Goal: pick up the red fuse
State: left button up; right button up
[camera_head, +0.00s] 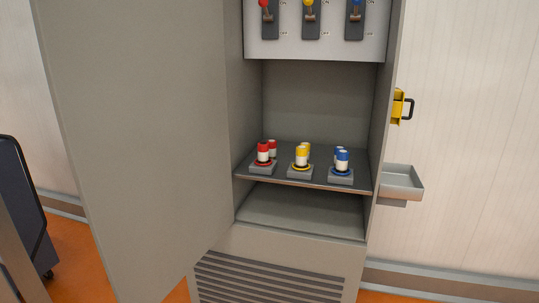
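A red-topped fuse with a white body (263,154) stands upright on a grey base with a red ring, at the left front of the cabinet shelf (320,184). A second red-topped fuse (272,147) stands just behind it and is partly hidden. Yellow-topped fuses (301,157) stand in the middle of the shelf, and blue-topped fuses (342,160) stand on the right. Neither of my grippers is in view.
The grey cabinet door (140,130) stands open at the left. Above the shelf is a switch panel (290,45) with red, yellow and blue levers. A grey tray (402,182) and a yellow part with a black handle (398,106) are on the cabinet's right side.

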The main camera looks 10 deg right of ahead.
aim_at(263, 147)
jog(key=i+l, duration=0.4)
jog(key=i, duration=0.25)
jog(key=i+l+u, duration=0.15)
jog(key=i+l, duration=0.25)
jog(key=i, duration=0.25)
